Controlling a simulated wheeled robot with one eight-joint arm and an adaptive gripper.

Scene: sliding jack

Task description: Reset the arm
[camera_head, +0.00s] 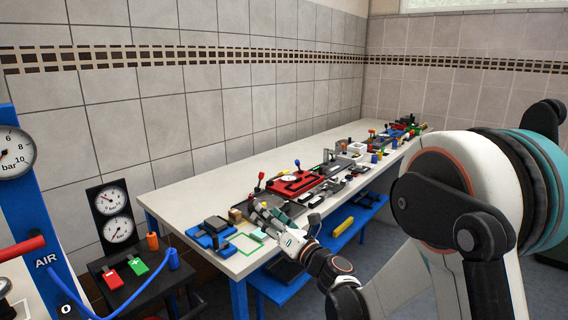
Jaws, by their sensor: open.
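My arm comes in from the right side of the head view and reaches left toward the near end of the white workbench (180,202). My gripper (258,210) is over the front part of the bench, beside a dark grey plate. Its fingers look small and apart, with nothing seen between them.
Blue device parts (210,234) and a wooden block (235,215) lie at the bench's near end. Several tools crowd the bench toward the far end. A blue lower shelf holds a yellow item (343,226). A black gauge stand (112,215) and blue air post (40,200) stand left. The bench's wall side is clear.

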